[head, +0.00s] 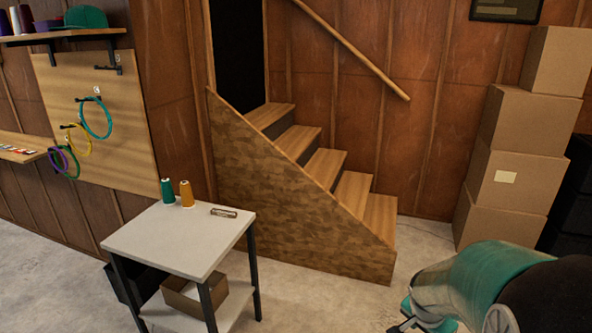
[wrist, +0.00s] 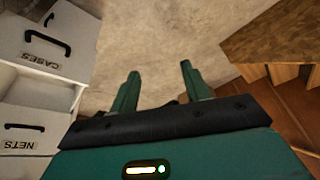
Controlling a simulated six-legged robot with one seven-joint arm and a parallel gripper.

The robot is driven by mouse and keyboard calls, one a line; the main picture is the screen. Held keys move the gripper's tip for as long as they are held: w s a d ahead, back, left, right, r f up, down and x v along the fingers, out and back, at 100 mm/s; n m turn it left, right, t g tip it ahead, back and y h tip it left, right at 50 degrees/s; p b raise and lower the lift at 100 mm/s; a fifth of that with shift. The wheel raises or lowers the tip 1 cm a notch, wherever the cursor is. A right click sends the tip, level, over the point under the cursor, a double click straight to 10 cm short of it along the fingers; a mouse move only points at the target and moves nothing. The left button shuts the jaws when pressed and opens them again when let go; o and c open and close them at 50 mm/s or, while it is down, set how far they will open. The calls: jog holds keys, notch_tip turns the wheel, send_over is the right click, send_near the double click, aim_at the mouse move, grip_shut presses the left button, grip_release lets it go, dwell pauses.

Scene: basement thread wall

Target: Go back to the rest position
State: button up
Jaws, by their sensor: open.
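My gripper (wrist: 160,74) shows in the wrist view with its two green fingers spread apart. Nothing is between them, only the bare concrete floor (wrist: 165,35) beyond. In the head view my green arm reaches in at the lower right, and part of its end (head: 405,322) is cut off by the bottom edge. It is well to the right of the small grey table (head: 165,243) and in front of the stairs. No thing is seen held.
Wooden stairs (head: 290,190) and stacked cartons (head: 515,180) stand behind. Floor between is clear.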

jog(key=s+a+r+n+t+y, duration=0.1)
jog(key=s+a+r+n, duration=0.5)
jog(key=a+r, duration=0.2)
jog(key=s+a+r+n+t+y, duration=0.2)
jog(key=s+a+r+n, duration=0.3)
jog(key=a+r, duration=0.4)
jog(key=shift+s+a+r+n, duration=0.3)
jog(key=shift+s+r+n, duration=0.1)
jog(key=shift+s, duration=0.4)
jog(key=shift+c, duration=0.5)
